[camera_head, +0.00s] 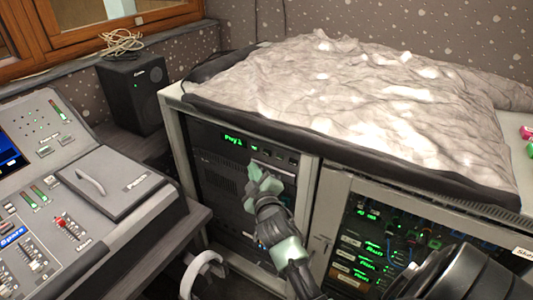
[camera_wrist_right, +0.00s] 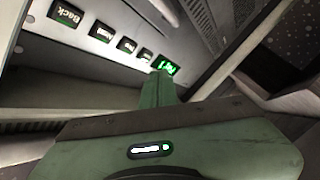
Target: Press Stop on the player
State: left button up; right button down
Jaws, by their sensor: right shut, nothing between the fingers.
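The player (camera_head: 245,145) is a dark unit in the upper part of the left rack, with a lit green display (camera_head: 234,141) reading like "Play" and a row of small dark buttons to its right. In the right wrist view the row runs from a button marked "Back" (camera_wrist_right: 68,14) to the green display (camera_wrist_right: 164,65); the labels between are too small to read surely, so I cannot tell which is Stop. My right gripper (camera_head: 263,178) is shut and empty, in front of the rack just below the button row. Its fingertips (camera_wrist_right: 158,88) appear close to the display end. My left gripper is out of view.
A rumpled grey cover (camera_head: 330,90) lies over the rack top. A second rack (camera_head: 375,240) with green-lit units stands to the right. A mixing desk (camera_head: 60,200) stands at the left, with a black speaker (camera_head: 135,90) behind it. A white curved object (camera_head: 203,270) is low in front.

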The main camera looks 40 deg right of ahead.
aim_at(261, 150)
jog(key=shift+w+d, duration=0.3)
jog(key=shift+d, duration=0.4)
jog(key=shift+w+d, duration=0.25)
jog(key=shift+d, duration=0.45)
jog(key=shift+w+d, duration=0.3)
jog(key=shift+d, duration=0.4)
jog(key=shift+d+r+p, duration=0.1)
jog(key=shift+d+p, duration=0.05)
jog(key=shift+p, duration=0.15)
jog(key=shift+w+d, duration=0.15)
jog(key=shift+d, duration=0.1)
jog(key=shift+w+d, duration=0.15)
jog(key=shift+d, duration=0.15)
dwell(0.8)
jog(key=shift+a, duration=0.1)
jog(key=shift+s+a, duration=0.3)
jog(key=shift+a, duration=0.3)
